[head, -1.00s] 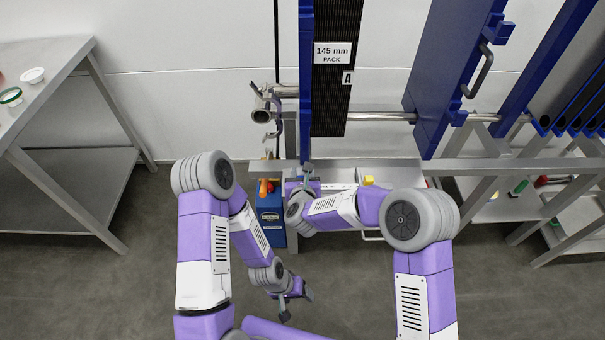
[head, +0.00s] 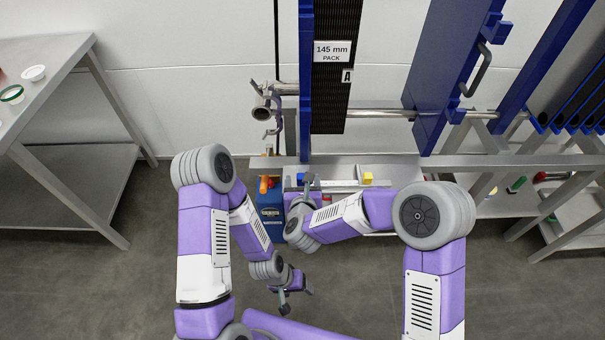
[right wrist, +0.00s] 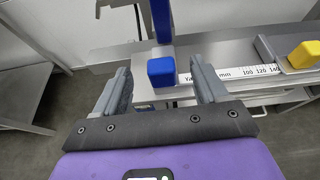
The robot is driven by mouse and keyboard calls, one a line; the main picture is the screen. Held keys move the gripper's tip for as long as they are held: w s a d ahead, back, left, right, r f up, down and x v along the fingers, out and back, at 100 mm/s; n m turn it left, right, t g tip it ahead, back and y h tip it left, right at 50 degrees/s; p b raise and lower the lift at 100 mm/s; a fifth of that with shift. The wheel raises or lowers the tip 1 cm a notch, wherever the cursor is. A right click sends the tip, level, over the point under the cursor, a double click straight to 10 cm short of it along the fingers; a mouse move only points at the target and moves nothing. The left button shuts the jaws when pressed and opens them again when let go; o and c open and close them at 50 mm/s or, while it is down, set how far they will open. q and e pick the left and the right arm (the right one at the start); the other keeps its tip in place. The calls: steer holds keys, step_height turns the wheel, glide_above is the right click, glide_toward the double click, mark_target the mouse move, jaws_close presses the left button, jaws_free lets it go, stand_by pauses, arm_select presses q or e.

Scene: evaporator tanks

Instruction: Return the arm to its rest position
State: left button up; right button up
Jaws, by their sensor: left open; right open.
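My right arm comes in from the right in the head view. Its gripper (head: 309,183) is at the tray's left end, below the plate pack. In the right wrist view the right gripper (right wrist: 160,88) is open, its two fingers apart with a blue block (right wrist: 161,71) seen between and beyond them. I see no object held. My left gripper (head: 296,293) hangs low over the floor, open and empty, left of the right arm's upper links.
A measuring scale (right wrist: 235,73) and a yellow block (right wrist: 304,54) lie right of the blue block. A blue tool box (head: 270,212) stands below the frame. A steel table (head: 60,60) is at left. Plate pack (head: 335,90) and blue plate (head: 440,75) hang above.

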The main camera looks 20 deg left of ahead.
steer(key=s+d+f+n+g+p, duration=0.6)
steer(key=d+f+n, duration=0.5)
steer(key=d+n, duration=0.45)
steer(key=s+d+f+n+g+p, duration=0.1)
steer(key=s+d+f+n+g, duration=0.1)
steer(key=s+n, duration=0.5)
steer(key=s+d+f+n+g+p, duration=0.1)
steer(key=s+d+n+g, duration=0.3)
steer(key=s, duration=0.5)
steer(key=d+f+n, duration=0.1)
steer(key=d+n, duration=0.1)
steer(key=n, duration=0.1)
steer(key=shift+s+d+g, duration=0.15)
steer(key=shift+s+g, duration=0.15)
steer(key=shift+s, duration=0.1)
steer(key=shift+f, duration=0.1)
